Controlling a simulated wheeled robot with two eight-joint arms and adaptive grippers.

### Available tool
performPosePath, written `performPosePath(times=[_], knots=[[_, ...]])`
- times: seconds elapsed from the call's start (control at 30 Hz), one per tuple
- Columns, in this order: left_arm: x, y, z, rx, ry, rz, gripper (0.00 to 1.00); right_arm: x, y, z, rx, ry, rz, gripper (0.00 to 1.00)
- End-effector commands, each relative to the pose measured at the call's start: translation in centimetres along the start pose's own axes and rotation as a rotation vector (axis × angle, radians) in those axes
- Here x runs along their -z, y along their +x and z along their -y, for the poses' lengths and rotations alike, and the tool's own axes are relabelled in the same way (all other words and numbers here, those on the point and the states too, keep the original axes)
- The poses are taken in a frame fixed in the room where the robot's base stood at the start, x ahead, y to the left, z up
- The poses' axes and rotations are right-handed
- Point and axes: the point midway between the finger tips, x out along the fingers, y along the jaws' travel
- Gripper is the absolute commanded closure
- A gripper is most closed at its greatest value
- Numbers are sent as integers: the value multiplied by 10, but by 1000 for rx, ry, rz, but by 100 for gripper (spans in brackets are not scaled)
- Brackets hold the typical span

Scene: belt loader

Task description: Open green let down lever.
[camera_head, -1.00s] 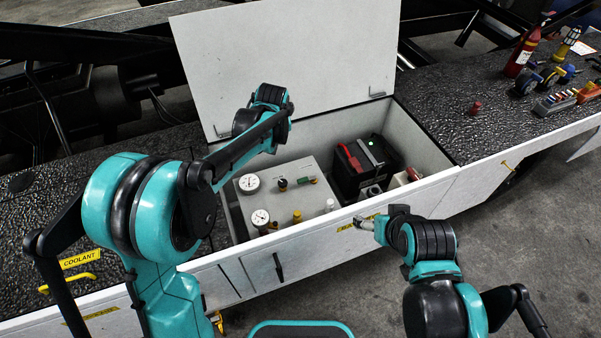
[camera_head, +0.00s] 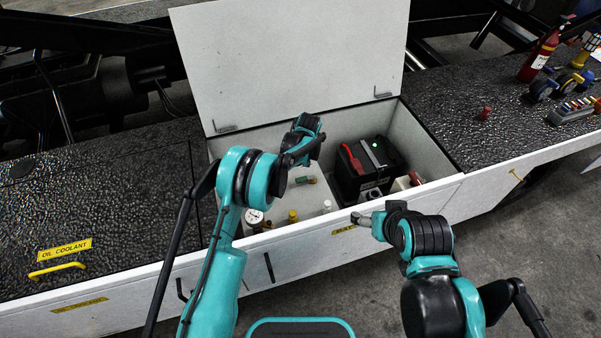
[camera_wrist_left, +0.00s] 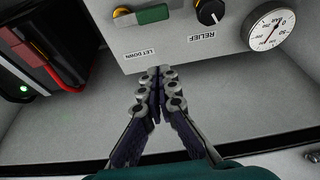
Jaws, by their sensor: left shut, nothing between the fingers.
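The green let down lever (camera_wrist_left: 153,14) shows at the top edge of the left wrist view, on a pale grey panel above a LETDOWN label (camera_wrist_left: 138,52).
A black RELIEF knob (camera_wrist_left: 210,11) and a gauge (camera_wrist_left: 268,27) sit beside the lever. A black battery (camera_head: 367,168) with a green light stands right of the panel. The raised white lid (camera_head: 295,60) stands behind. A fire extinguisher (camera_head: 541,55) stands far right.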

Motion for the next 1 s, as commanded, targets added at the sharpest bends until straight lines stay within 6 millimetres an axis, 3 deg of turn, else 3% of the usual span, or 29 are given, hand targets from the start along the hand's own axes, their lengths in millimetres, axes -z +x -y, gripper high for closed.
performPosePath(times=[0.37, 0.87, 1.0], knots=[[0, 14, 0, 0, 0, -1, 100, -3, 5, 0, 0, 0, 0, 23], [-1, 103, 0, 0, 0, -1, 100, -23, 32, 0, 0, 0, 0, 23], [-21, 95, 0, -1, 2, 0, 100, -27, 38, 0, 0, 0, 0, 23]])
